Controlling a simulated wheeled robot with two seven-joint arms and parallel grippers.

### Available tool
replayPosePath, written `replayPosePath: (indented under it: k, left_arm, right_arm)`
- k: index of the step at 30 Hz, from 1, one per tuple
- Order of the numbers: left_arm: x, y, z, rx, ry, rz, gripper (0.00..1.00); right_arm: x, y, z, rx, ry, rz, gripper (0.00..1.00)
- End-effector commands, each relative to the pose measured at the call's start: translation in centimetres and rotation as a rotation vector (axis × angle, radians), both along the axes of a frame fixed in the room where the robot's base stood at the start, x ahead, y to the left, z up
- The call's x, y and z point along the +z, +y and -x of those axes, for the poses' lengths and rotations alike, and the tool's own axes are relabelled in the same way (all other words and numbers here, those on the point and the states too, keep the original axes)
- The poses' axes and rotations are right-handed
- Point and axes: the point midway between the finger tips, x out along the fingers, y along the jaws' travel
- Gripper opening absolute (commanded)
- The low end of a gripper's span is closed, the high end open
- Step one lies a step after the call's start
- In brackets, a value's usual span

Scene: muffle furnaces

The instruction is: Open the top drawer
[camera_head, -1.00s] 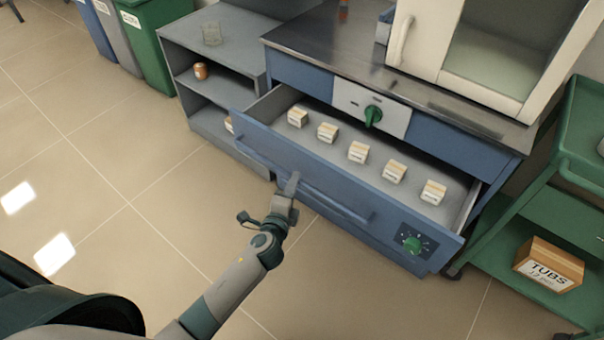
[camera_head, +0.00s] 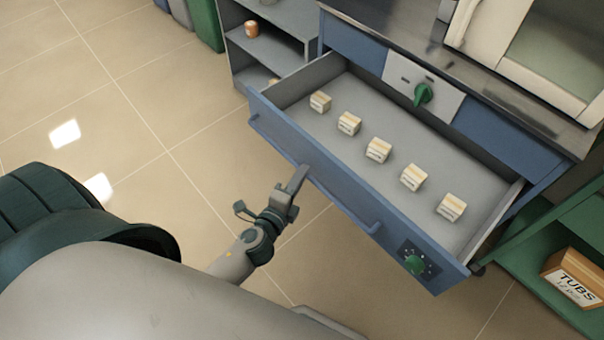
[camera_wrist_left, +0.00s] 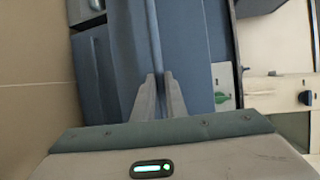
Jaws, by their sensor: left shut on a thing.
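The blue top drawer (camera_head: 345,205) is pulled well out from the bench in the head view. Several small labelled boxes stand in a row inside it. A long bar handle (camera_head: 345,207) runs along its front. My left gripper (camera_head: 299,178) is shut on this handle, near its middle. In the left wrist view, the two fingers (camera_wrist_left: 159,98) close around the handle bar (camera_wrist_left: 154,40). My right gripper is not in view.
The steel-topped bench (camera_head: 400,40) carries a white cabinet at the back right. A grey shelf unit (camera_head: 265,50) stands to the left of the drawer. A green cart (camera_head: 530,265) with a TUBS box (camera_head: 575,278) stands at the right. The floor before the drawer is clear.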

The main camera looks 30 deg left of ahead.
Motion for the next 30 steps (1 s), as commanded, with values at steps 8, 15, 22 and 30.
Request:
replayPosePath:
  k: [8, 15, 22, 30]
  left_arm:
    - [0.0, 0.0, 0.0, 0.001, 0.000, 0.000, 0.30]
    - [0.0, 0.0, 0.2, 0.000, 0.001, 0.000, 0.30]
    - [0.2, -0.1, 1.7, 0.000, 0.001, 0.001, 0.30]
    - [0.8, -0.3, 5.8, 0.003, 0.003, 0.002, 0.30]
  right_arm:
    - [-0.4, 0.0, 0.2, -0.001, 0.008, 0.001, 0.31]
    - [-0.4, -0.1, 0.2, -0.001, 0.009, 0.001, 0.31]
    - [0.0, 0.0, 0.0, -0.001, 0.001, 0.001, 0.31]
    - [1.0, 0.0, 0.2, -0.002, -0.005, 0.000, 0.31]
